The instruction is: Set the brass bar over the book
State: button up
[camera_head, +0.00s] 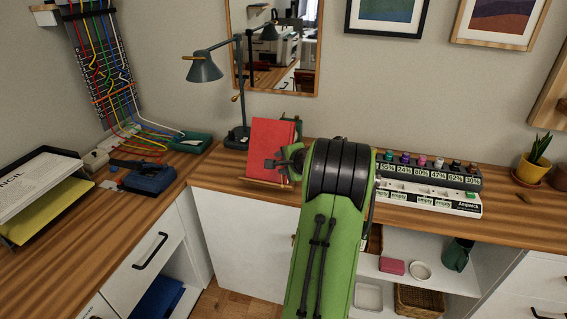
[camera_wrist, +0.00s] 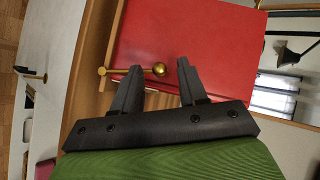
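The red book (camera_head: 272,138) leans on a wooden book stand (camera_head: 262,183) on the desk. It fills much of the wrist view (camera_wrist: 190,35). The thin brass bar (camera_wrist: 160,70) has a round ball end and shows near the stand's ledge (camera_wrist: 104,62), in front of the book in the wrist view. Whether it touches the book I cannot tell. My gripper (camera_wrist: 160,68) is open, with its fingers on either side of the ball end and a gap visible beside the ball. In the head view my gripper (camera_head: 279,163) is in front of the book's lower right part, and the bar is not distinguishable.
To the right are a row of small bottles (camera_head: 422,162) and a white labelled box (camera_head: 440,198). A stapler-like blue object (camera_head: 150,180) and a paper tray (camera_head: 38,180) sit on the left desk.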

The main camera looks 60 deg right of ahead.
jog(key=p+v, duration=0.3)
jog(key=v, duration=1.2)
jog(key=shift+s+r, duration=0.2)
jog(key=shift+s, duration=0.15)
jog(key=shift+a, duration=0.15)
